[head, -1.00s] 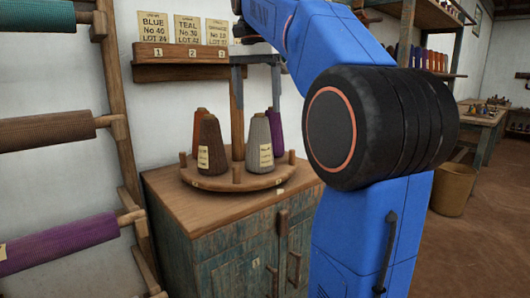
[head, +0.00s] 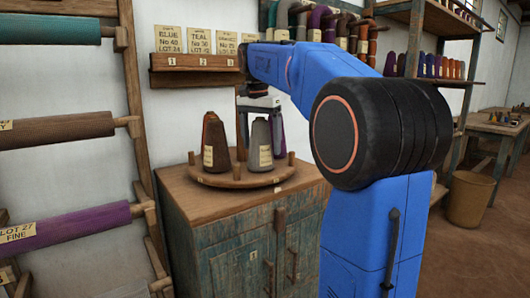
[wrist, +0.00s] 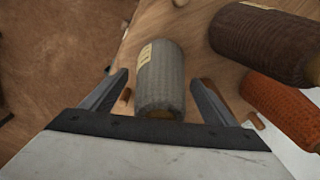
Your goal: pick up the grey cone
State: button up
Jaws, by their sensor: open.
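The grey cone (head: 261,146) stands upright on a round wooden turntable (head: 238,182) on top of the cabinet, with a pale label on its side. In the wrist view the grey cone (wrist: 161,78) lies between and just ahead of the two fingers. My gripper (wrist: 160,85) is open, one finger on each side of the cone, with gaps visible.
A brown cone (head: 215,145) stands left of the grey one, and an orange-red cone (wrist: 280,108) shows in the wrist view. A purple cone (head: 279,133) is behind the grey cone. Short wooden pegs ring the turntable. A card ledge (head: 195,63) is on the wall above.

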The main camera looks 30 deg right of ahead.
jog(key=shift+f, duration=0.2)
jog(key=c, duration=1.2)
jog(key=shift+r, duration=0.1)
jog(key=shift+c, duration=0.4)
